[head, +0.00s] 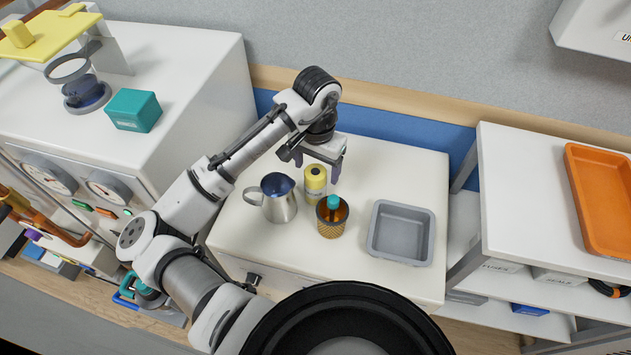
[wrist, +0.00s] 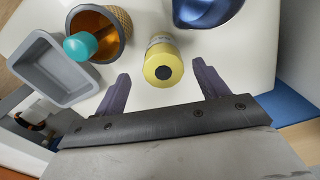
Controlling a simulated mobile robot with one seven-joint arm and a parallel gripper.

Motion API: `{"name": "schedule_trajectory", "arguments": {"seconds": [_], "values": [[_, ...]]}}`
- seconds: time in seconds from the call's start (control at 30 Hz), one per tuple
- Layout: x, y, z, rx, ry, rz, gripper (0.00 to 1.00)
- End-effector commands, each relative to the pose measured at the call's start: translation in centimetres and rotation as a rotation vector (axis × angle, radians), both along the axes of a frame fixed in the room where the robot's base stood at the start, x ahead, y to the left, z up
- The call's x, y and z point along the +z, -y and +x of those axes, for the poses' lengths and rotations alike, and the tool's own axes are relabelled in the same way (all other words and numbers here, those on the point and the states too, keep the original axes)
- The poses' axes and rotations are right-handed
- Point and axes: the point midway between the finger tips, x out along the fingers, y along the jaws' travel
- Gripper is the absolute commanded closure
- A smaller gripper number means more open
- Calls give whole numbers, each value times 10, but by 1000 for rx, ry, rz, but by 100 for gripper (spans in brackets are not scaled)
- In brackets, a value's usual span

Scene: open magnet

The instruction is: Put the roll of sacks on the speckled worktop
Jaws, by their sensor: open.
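The roll of sacks looks to be the yellow roll (head: 315,186) with a pale label band, standing on the white worktop (head: 390,170). In the wrist view the roll (wrist: 164,66) shows its yellow end with a dark round centre, between the two fingers. My gripper (head: 320,165) is open above and just behind the roll, its fingers apart from it as far as I can see. It also shows in the wrist view (wrist: 161,72). I cannot make out speckles on any worktop surface.
A steel jug (head: 279,203) stands left of the roll. A patterned cup (head: 332,221) with a teal-topped item stands close in front, and a grey tray (head: 401,235) to the right. A teal box (head: 133,110) and an orange tray (head: 603,200) lie on neighbouring units.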

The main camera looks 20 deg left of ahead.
Motion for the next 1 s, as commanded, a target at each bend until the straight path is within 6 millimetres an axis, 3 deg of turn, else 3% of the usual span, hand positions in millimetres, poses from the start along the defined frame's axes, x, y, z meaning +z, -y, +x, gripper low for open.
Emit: {"name": "schedule_trajectory", "arguments": {"seconds": [0.37,0.63,0.9,1.0], "values": [[-32,-2,0,2,0,0,27],[-69,-4,1,1,2,-1,27],[-74,-4,1,0,4,-1,27],[-73,-4,1,-1,4,-1,39]]}}
